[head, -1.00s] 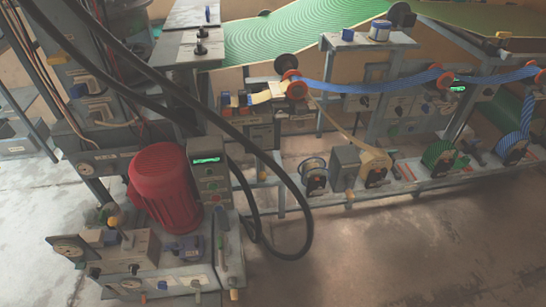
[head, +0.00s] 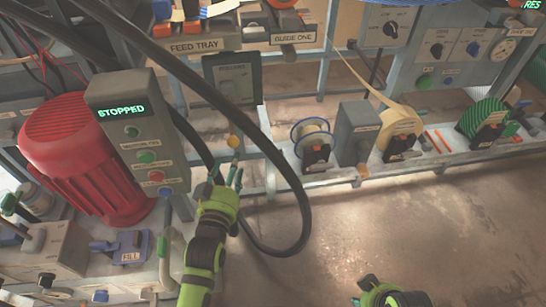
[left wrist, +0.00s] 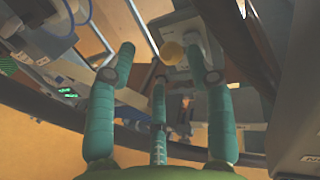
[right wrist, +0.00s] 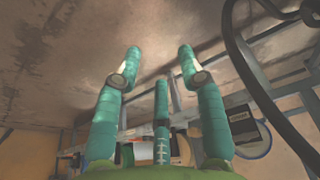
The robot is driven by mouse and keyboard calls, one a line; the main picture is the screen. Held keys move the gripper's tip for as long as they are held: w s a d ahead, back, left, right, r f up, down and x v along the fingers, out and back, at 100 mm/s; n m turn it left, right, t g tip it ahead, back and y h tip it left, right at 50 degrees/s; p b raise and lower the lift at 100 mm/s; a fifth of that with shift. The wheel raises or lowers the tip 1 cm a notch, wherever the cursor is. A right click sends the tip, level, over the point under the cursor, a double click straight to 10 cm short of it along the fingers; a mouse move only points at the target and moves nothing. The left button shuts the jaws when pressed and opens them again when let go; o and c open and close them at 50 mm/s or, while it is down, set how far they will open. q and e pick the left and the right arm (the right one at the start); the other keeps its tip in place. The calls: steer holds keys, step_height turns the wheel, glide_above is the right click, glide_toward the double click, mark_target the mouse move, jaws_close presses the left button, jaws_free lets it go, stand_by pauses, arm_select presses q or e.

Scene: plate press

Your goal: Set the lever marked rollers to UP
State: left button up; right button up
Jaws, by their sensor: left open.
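The lever's dark panel (head: 232,80) hangs on the frame below the feed tray and guide one labels; its small label seems to read rollers. A yellow ball knob (head: 233,141) sits below it, so the lever appears to point down. My left gripper (head: 229,176) is open just below the knob. In the left wrist view the knob (left wrist: 172,53) shows between the spread fingertips (left wrist: 168,65), with no clear contact. My right gripper (head: 368,288) is low at the bottom edge; its fingers (right wrist: 160,75) are spread and empty in the right wrist view.
A thick black hose (head: 293,185) loops close to the right of my left gripper. A control box (head: 137,130) reading STOPPED and a red motor (head: 80,160) stand at left. Spools (head: 313,144) line a low rail at right. The floor in front is clear.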

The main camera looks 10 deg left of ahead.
mark_target(233, 142)
arm_select(q)
steer(key=shift+t, duration=0.3)
steer(key=w, duration=0.2)
steer(key=w+r+b, duration=0.1)
steer(key=w, duration=0.3)
steer(key=shift+w+a+r+b, duration=0.25)
steer(key=shift+w+a+b, duration=0.05)
steer(key=shift+w+b, duration=0.1)
steer(key=shift+w, duration=0.25)
jaws_close()
arm_select(e)
steer(key=w+a+r+t, duration=0.1)
steer(key=w+r+t, duration=0.2)
steer(key=w+r, duration=0.1)
steer(key=shift+w+a+r+y, duration=0.15)
steer(key=shift+a+r+y, duration=0.1)
steer(key=shift+r+y, duration=0.1)
